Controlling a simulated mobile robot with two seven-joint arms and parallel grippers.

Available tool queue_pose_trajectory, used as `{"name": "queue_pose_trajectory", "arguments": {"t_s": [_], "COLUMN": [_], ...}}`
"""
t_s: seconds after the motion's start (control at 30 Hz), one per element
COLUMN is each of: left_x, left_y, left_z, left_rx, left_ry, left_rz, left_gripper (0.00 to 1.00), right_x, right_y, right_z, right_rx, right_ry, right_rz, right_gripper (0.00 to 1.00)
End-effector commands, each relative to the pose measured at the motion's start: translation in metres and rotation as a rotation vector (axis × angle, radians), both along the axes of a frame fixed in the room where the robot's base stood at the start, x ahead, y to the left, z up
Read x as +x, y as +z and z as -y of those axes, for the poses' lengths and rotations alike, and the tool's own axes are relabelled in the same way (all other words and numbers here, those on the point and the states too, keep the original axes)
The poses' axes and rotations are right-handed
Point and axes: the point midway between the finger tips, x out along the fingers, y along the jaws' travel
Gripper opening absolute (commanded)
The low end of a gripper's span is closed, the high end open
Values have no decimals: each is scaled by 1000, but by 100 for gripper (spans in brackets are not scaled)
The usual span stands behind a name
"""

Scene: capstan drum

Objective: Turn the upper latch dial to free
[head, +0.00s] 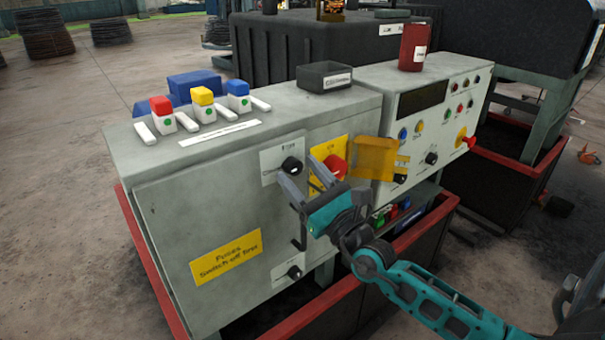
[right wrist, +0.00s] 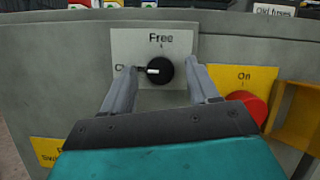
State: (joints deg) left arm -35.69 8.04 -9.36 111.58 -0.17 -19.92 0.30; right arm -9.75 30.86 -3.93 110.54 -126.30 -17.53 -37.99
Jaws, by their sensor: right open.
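The upper latch dial (head: 292,166) is a black knob on a white plate on the grey cabinet's front. In the right wrist view the dial (right wrist: 158,71) has its white mark pointing left, toward a label that starts with "C" and is partly hidden. "Free" is printed above the dial. My right gripper (head: 290,190) is open, with its fingers on either side of the dial in the right wrist view (right wrist: 155,80). I cannot tell whether they touch it. My left gripper is not in view.
A red switch (head: 336,166) on a yellow plate sits right of the dial, beside a raised yellow flap (head: 374,158). A lower dial (head: 294,272) and a dark handle (head: 299,232) are below. Colored fuses (head: 202,97) and a black box (head: 324,76) stand on top.

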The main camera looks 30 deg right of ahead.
Motion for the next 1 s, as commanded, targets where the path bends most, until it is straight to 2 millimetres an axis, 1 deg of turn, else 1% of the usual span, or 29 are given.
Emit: {"name": "queue_pose_trajectory", "arguments": {"t_s": [0.23, 0.8, 1.0], "left_x": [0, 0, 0], "left_y": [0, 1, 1], "left_z": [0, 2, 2], "left_rx": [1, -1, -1], "left_ry": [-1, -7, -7], "left_rz": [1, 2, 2], "left_gripper": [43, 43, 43], "right_x": [0, 0, 0], "right_y": [0, 0, 0], "right_z": [0, 0, 0], "right_rx": [1, 0, 11], "right_ry": [0, 0, 0], "right_rz": [0, 1, 0], "right_gripper": [60, 5, 4]}}
